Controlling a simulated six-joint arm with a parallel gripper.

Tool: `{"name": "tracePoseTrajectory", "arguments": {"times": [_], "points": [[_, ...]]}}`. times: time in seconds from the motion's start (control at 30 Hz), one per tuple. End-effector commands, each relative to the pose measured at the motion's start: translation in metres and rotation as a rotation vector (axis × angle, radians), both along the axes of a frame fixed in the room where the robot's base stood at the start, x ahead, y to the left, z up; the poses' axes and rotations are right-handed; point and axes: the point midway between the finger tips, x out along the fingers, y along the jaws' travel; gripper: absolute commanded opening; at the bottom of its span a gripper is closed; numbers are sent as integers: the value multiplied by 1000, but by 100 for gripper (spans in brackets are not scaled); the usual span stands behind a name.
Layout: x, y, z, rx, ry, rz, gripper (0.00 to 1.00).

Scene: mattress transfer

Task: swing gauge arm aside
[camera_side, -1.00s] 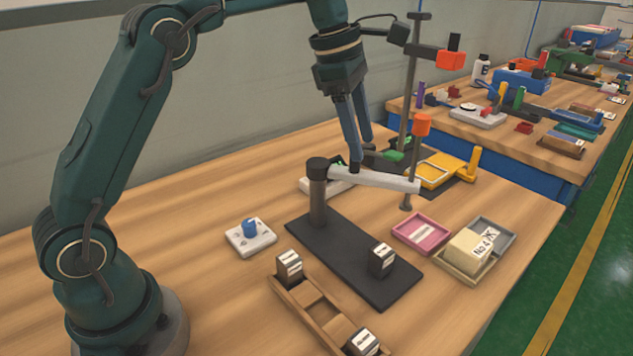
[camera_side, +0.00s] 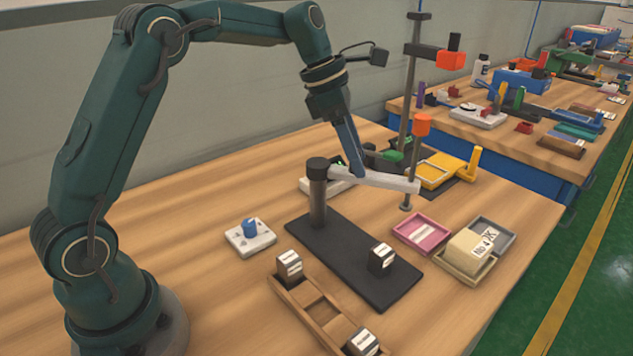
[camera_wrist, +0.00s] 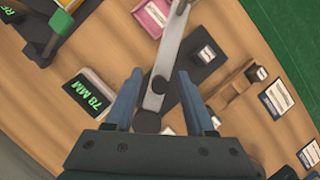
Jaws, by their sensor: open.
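The gauge arm (camera_side: 385,181) is a light grey bar on a dark post (camera_side: 318,200) that stands on a black base plate (camera_side: 345,256). A vertical rod with an orange knob (camera_side: 422,125) is at its free end. My gripper (camera_side: 357,174) is at the bar, near the post end, with its blue fingers pointing down. In the wrist view the bar (camera_wrist: 170,55) runs between the two open fingers (camera_wrist: 158,88), with a gap on each side. The side view does not show whether a finger touches the bar.
A dark labelled block (camera_side: 381,258) stands on the base plate. A wooden rack (camera_side: 312,300) with similar blocks is in front. A pink tray (camera_side: 421,233) and a tray with a pale block (camera_side: 471,250) are right. A 78 MM display (camera_wrist: 92,96) and a tall stand (camera_side: 411,80) are close behind.

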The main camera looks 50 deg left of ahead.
Motion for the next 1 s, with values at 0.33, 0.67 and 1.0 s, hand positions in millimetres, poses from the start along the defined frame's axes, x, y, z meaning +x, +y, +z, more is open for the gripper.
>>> {"name": "tracePoseTrajectory", "arguments": {"times": [0.33, 0.67, 1.0], "points": [[0, 0, 0, 0, 0, -1, 0], [0, 0, 1, 1, 0, -1, 0], [0, 0, 1, 2, 0, -1, 0]]}}
